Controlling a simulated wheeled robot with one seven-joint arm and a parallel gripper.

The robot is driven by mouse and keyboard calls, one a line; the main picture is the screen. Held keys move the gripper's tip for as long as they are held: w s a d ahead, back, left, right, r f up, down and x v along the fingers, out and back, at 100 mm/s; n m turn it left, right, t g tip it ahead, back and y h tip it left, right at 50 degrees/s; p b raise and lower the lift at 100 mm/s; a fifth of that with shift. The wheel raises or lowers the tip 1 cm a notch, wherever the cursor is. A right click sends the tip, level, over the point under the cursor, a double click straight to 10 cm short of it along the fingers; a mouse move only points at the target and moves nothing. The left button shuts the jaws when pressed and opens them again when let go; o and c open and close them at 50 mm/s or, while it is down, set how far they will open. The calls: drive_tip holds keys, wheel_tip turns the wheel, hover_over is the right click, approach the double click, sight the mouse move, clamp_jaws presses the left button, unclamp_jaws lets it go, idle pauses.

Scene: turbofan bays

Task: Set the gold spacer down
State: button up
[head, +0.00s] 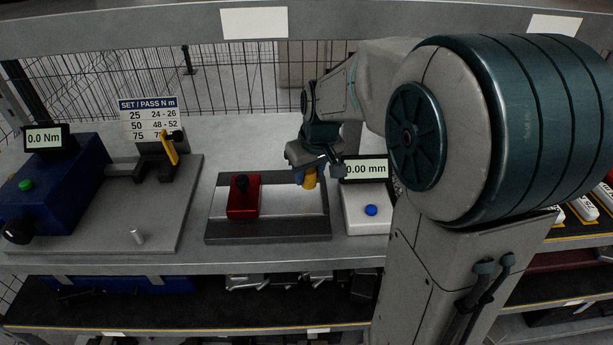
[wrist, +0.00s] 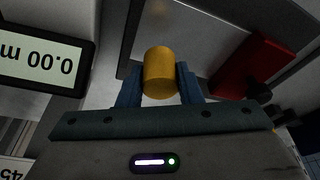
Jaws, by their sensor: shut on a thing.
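The gold spacer (head: 309,178) is a short gold cylinder. It also shows in the wrist view (wrist: 160,72), between the two blue fingers. My gripper (head: 310,172) is shut on it, above the right part of a flat grey plate with a dark front edge (head: 270,228). The spacer looks upright in the head view. I cannot tell whether its lower end touches the plate.
A red block with a black knob (head: 243,201) sits on the plate's left part. A white box with a blue button (head: 368,214) and a 0.00 mm display (head: 367,169) stands at right. A blue 0.0 Nm tester (head: 58,185) is at left. A shelf beam (head: 150,30) crosses above.

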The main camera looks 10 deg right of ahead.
sight(312, 174)
drive_tip(key=shift+f, duration=2.05)
drive_tip(key=shift+f, duration=0.25)
drive_tip(key=o, duration=1.1)
drive_tip(key=shift+r, duration=0.1)
drive_tip(key=shift+r, duration=0.1)
drive_tip(key=v, duration=0.6)
drive_tip(key=shift+r, duration=0.4)
drive_tip(key=shift+s+r, duration=0.25)
drive_tip(key=shift+r, duration=0.05)
drive_tip(key=s+m, duration=0.2)
drive_tip(key=s, duration=1.5)
drive_tip(key=shift+a+f+m+h, duration=0.15)
drive_tip(key=shift+f+m+h, duration=0.25)
drive_tip(key=shift+f, duration=0.05)
